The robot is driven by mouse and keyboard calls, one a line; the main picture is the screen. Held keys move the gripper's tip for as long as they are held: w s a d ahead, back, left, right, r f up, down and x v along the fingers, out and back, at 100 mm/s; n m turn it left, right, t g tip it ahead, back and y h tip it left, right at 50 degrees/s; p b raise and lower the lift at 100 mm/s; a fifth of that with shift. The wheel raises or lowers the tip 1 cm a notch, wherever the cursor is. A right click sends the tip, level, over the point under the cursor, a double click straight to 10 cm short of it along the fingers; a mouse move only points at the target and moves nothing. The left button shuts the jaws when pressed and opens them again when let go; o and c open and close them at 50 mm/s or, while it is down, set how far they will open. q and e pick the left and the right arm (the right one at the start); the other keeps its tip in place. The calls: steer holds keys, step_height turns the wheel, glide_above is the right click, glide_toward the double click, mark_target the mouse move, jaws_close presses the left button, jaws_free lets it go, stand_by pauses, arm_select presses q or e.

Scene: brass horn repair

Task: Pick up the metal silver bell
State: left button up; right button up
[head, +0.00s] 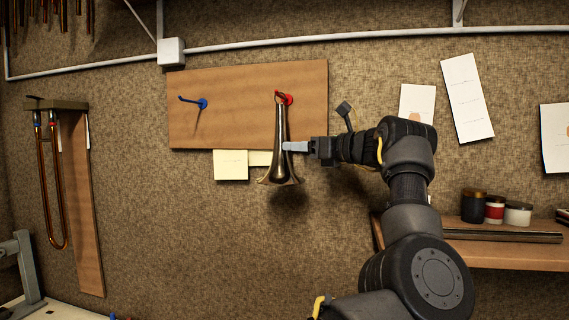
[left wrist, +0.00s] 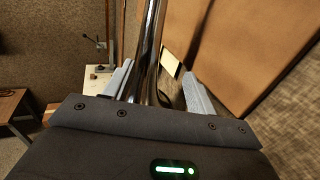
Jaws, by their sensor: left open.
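The silver bell (head: 280,135) hangs upright, flared end down, from a red hook (head: 286,98) on a wooden board (head: 235,100) on the wall. My left gripper (head: 293,146) reaches in from the right at the bell's middle. In the left wrist view the bell's shiny tube (left wrist: 147,55) stands between the two open fingers (left wrist: 157,75), nearer the left finger. A gap shows between the tube and the right finger. Part of the bell is hidden behind the gripper body in that view. My right gripper is not in view.
A blue hook (head: 202,103) on the board is empty. Paper notes (head: 231,165) hang below the board. A shelf (head: 500,253) with jars (head: 495,210) and a tube is at the right. A copper-coloured U-shaped tube (head: 48,190) hangs at the left.

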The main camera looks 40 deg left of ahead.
mark_target(281, 142)
arm_select(q)
steer(key=shift+s+a+r+p, duration=0.25)
steer(key=shift+s+r+p, duration=0.4)
steer(key=shift+s, duration=0.25)
steer(key=shift+s+a+r+p, duration=0.3)
steer(key=shift+s+a+p, duration=0.2)
steer(key=shift+a+p, duration=0.1)
steer(key=a, duration=0.2)
steer(key=a+f+p, duration=0.1)
steer(key=shift+w+a, duration=0.2)
steer(key=shift+w, duration=0.05)
steer(key=shift+w+a+f, duration=0.1)
steer(key=shift+a, duration=0.05)
steer(key=shift+d, duration=0.25)
steer(key=shift+c, duration=0.2)
steer(key=shift+s+d+r, duration=0.1)
steer(key=shift+s+r, duration=0.1)
steer(key=shift+s, duration=0.05)
steer(key=shift+c, duration=2.3)
steer(key=shift+w, duration=0.1)
steer(key=c, duration=0.5)
steer(key=shift+f, duration=0.1)
steer(key=shift+c, duration=1)
jaws_close()
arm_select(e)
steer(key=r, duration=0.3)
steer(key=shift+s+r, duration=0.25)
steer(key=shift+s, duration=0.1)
